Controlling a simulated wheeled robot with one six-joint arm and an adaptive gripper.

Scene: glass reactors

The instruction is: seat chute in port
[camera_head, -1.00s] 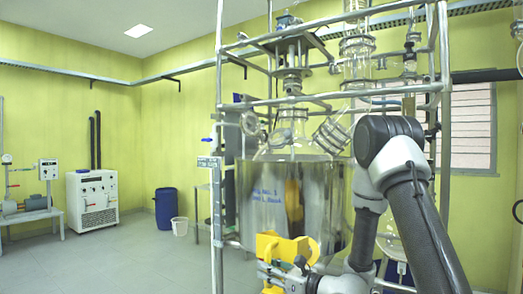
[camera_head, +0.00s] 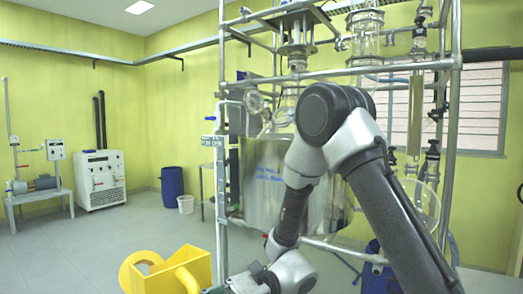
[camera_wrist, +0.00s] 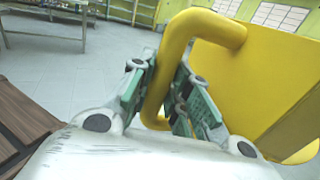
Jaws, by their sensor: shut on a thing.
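The yellow chute (camera_head: 165,272) is a boxy hopper with a round opening and a bent tube handle, low in the head view, left of the reactor. My gripper (camera_wrist: 165,95) is shut on the chute's handle (camera_wrist: 177,60), its green-padded fingers on either side of the bar. The chute body (camera_wrist: 265,75) fills the right of the wrist view. In the head view my gripper is mostly cut off at the bottom edge. The glass reactor (camera_head: 262,180) stands inside a metal frame, and the chute is apart from it.
Metal frame posts (camera_head: 221,150) stand around the reactor. A blue barrel (camera_head: 172,182), a white bucket (camera_head: 185,204) and a white cabinet (camera_head: 100,180) stand at the back left. The grey floor between is clear.

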